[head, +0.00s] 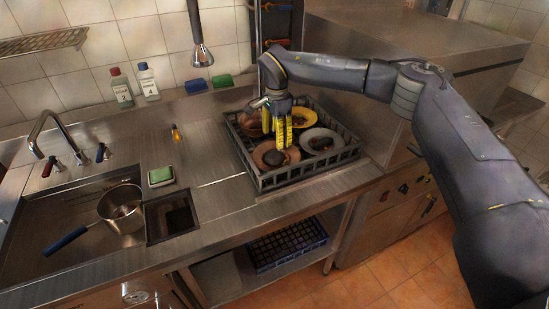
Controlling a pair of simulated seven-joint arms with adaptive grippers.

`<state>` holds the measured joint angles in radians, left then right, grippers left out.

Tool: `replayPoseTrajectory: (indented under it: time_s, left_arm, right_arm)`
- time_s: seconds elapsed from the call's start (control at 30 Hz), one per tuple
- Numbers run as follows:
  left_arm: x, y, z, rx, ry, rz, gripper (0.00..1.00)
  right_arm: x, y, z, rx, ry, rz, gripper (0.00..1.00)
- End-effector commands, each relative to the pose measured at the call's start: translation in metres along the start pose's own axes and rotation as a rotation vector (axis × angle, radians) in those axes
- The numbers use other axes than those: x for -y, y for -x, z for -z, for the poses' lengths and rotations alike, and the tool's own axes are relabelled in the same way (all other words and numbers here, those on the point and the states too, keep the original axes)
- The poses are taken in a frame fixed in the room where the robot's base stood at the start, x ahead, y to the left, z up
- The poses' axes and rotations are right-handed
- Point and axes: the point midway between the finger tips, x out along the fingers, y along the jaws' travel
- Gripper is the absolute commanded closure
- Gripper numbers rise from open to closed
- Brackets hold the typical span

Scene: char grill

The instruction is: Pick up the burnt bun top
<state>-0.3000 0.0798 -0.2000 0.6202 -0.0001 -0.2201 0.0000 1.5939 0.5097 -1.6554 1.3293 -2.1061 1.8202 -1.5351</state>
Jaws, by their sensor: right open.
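A grey dish rack (257,172) on the steel counter holds several plates with dark scraps. A dark, burnt-looking piece (274,158) lies on the orange-brown plate (263,150) at the front left of the rack. Another dark piece (321,143) lies on the grey plate (322,152) to its right. I cannot tell which of them is the burnt bun top. My right gripper (284,146), with yellow fingers, points down over the brown plate, close to the dark piece. It is open, and nothing shows held in it. My left gripper is not in view.
A yellow plate (303,118) sits farther back in the rack. The sink at left holds a pot (121,208) with a blue handle. A green sponge (161,175) lies beside it. A spray head (201,56) hangs behind. The counter left of the rack is mostly clear.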

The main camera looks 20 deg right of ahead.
Motion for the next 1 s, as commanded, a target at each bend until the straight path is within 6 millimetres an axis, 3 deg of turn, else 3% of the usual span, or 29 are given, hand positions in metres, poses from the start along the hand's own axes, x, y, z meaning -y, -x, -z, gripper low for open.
replayPoseTrajectory:
  time_s: [0.13, 0.47, 0.8, 1.0]
  left_arm:
    - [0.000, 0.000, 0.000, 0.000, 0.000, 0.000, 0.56]
    - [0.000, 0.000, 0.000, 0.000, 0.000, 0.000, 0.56]
    - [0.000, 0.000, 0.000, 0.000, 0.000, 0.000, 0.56]
    - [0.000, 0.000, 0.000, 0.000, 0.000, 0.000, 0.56]
  right_arm:
    - [0.000, -0.019, 0.000, 0.002, -0.001, -0.002, 0.36]
    - [-0.001, -0.036, 0.000, 0.002, 0.000, -0.001, 0.36]
    - [-0.002, -0.074, 0.002, 0.002, -0.001, -0.001, 0.36]
    - [-0.002, -0.084, 0.002, 0.001, -0.001, 0.000, 0.36]
